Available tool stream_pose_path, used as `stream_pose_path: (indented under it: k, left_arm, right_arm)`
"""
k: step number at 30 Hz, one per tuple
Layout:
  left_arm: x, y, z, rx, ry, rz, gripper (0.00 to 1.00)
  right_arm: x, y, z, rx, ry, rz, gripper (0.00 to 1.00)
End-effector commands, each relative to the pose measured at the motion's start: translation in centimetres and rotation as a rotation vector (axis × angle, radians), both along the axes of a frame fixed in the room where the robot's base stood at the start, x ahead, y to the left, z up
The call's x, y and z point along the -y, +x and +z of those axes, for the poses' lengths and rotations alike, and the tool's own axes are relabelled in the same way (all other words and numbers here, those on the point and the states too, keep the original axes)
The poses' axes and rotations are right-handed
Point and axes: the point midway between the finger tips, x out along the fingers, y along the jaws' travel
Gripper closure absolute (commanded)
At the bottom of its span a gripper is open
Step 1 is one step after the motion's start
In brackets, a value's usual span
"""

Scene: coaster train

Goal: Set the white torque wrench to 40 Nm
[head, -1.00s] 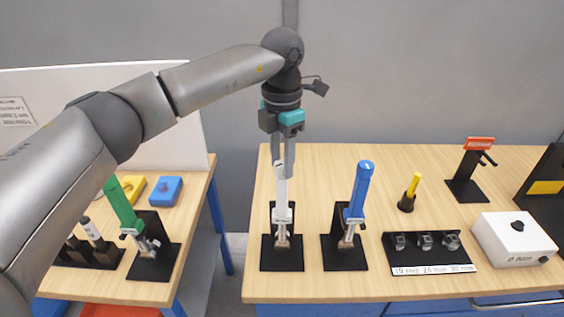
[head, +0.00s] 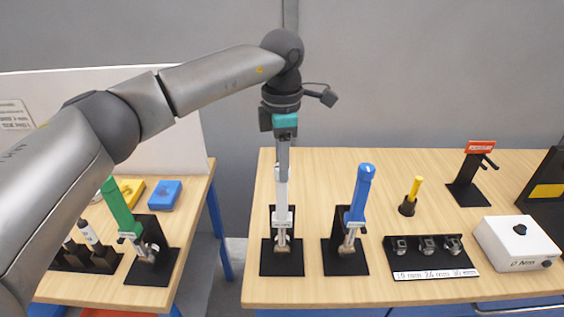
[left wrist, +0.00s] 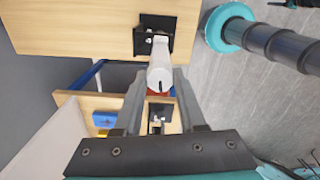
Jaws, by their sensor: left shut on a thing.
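The white torque wrench (head: 281,195) stands upright in its black stand (head: 267,262) at the left end of the right-hand table. My left gripper (head: 284,160) comes down on it from above and is shut on the top of its handle. In the left wrist view the round white handle end (left wrist: 160,80), with a dark mark, sits between the two fingers. The wrench's scale reading is too small to tell. My right gripper is not in view.
A blue wrench (head: 358,200) stands in its stand close to the right. A green wrench (head: 122,212) stands on the left table. A socket rack (head: 432,272), yellow-handled tool (head: 412,190), white box (head: 517,243) and red-topped holder (head: 478,150) stand further right.

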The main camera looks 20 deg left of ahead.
Motion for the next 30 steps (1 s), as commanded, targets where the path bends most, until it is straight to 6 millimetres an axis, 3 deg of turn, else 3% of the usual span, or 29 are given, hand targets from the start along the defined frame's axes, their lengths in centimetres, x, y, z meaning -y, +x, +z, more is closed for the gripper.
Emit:
stream_pose_path:
  k: [8,9,16,25,30]
  left_arm:
    - [0.0,0.0,0.1,0.003,-0.001,0.001,1.0]
    - [0.0,0.0,0.1,0.003,-0.001,0.001,0.57]
    - [0.0,0.0,0.1,0.001,0.0,0.001,0.31]
    - [0.0,0.0,0.2,0.001,0.0,0.001,0.3]
    - [0.1,0.1,2.1,0.004,-0.002,0.001,0.3]
  right_arm:
    - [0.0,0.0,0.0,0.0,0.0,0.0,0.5]
    - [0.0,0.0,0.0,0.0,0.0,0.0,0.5]
    - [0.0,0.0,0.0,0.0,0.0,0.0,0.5]
    - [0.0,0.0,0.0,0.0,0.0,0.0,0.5]
    - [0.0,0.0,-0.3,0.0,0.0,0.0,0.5]
